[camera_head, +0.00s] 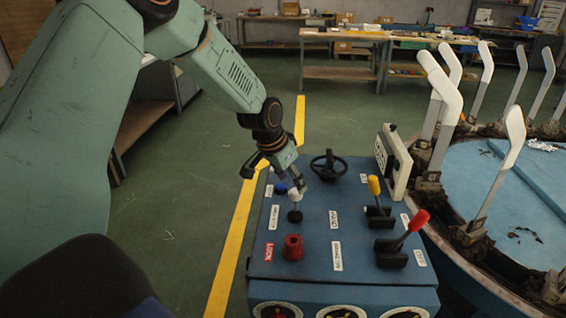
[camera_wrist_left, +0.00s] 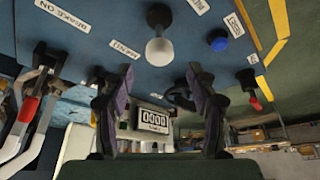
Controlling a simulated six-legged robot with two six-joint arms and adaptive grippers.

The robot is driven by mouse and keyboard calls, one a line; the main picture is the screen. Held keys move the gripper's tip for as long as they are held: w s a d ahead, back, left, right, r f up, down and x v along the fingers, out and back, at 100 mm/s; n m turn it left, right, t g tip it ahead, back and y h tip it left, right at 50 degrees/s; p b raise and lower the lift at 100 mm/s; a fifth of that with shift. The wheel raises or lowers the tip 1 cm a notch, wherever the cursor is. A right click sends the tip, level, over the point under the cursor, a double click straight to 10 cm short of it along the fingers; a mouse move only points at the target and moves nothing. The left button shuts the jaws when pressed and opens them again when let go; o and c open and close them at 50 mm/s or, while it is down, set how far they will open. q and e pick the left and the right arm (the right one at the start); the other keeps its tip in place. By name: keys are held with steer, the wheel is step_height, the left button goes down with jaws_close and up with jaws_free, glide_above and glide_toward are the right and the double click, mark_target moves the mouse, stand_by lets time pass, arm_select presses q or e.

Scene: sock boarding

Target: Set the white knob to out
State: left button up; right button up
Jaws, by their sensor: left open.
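The white knob (camera_head: 294,197) stands on a short dark stem on the sloping blue control panel (camera_head: 313,215), at its upper left. In the left wrist view the white knob (camera_wrist_left: 159,51) is a round ball, centred just beyond the fingertips. My left gripper (camera_head: 297,184) is right at the knob in the head view, partly over its top. In the left wrist view its two fingers (camera_wrist_left: 160,75) are spread apart with nothing between them. Whether a finger touches the knob I cannot tell. My right gripper is in neither view.
A red knob (camera_head: 292,247), a blue button (camera_head: 280,188), a black handwheel (camera_head: 329,166), a yellow lever (camera_head: 374,186) and a red lever (camera_head: 417,222) share the panel. A counter box (camera_head: 394,163) stands at its right edge. White sock forms (camera_head: 439,85) ring the round blue table.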

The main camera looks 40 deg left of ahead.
arm_select(q)
steer(key=v, duration=0.8)
stand_by(0.4)
